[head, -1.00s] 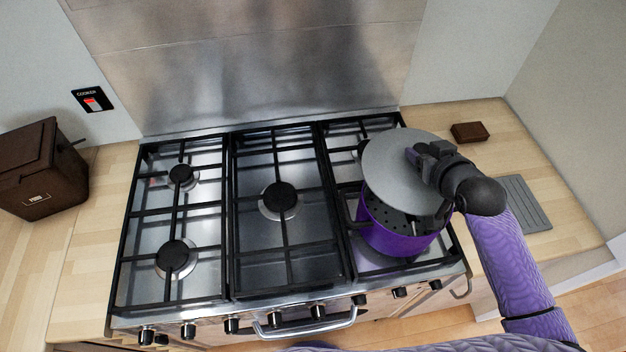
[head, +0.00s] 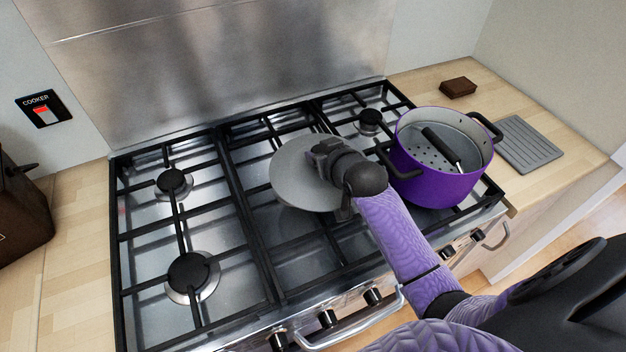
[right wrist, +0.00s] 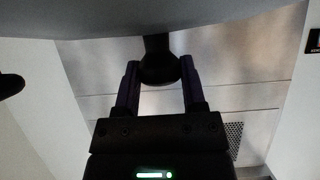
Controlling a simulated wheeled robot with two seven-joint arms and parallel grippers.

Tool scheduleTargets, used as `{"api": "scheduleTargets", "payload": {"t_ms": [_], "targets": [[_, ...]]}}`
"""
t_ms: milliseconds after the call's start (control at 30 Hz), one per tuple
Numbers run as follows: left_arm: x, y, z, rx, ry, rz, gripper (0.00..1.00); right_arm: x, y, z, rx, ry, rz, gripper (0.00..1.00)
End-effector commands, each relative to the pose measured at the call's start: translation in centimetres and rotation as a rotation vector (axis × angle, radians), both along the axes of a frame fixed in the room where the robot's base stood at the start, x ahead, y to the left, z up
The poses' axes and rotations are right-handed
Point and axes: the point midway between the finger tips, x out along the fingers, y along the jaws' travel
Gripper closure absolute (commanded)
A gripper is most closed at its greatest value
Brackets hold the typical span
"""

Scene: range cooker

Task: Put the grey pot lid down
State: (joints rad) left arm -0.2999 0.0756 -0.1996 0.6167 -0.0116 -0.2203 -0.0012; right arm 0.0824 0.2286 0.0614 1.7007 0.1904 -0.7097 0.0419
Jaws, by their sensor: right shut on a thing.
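The grey pot lid (head: 292,180) is a flat grey disc over the middle of the hob in the head view. My right gripper (head: 325,158) is shut on its knob. In the right wrist view, the dark knob (right wrist: 158,66) sits between the two fingers, with the lid's grey underside or face (right wrist: 150,14) along the top. Whether the lid touches the grates is hard to tell. The purple pot (head: 440,178) stands uncovered on the right of the hob, with a black-handled utensil (head: 440,143) inside. My left gripper is not in view.
Black grates and burners cover the hob; the left burners (head: 188,272) are clear. A grey ridged board (head: 530,145) and a small brown block (head: 458,87) lie on the right worktop.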

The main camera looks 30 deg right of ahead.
Motion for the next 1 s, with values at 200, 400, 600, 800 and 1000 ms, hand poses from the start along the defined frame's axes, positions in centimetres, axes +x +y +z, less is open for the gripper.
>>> {"api": "scheduleTargets", "payload": {"t_ms": [200, 400, 600, 800, 1000], "targets": [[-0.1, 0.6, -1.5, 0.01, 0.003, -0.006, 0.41, 0.0, 0.0, -4.1, 0.0, 0.0, 0.0, 1.0], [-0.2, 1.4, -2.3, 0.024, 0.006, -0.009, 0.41, 0.0, 0.0, -6.3, 0.0, -0.004, 0.001, 1.0], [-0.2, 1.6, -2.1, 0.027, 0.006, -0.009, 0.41, 0.0, 0.0, -6.2, 0.0, -0.004, 0.001, 1.0], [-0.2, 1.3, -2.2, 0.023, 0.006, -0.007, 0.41, 0.0, 0.0, -6.4, 0.0, -0.002, 0.001, 0.2], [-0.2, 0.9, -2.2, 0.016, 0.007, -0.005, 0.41, 0.0, 0.0, -6.4, 0.0, -0.002, 0.001, 0.12]]}}
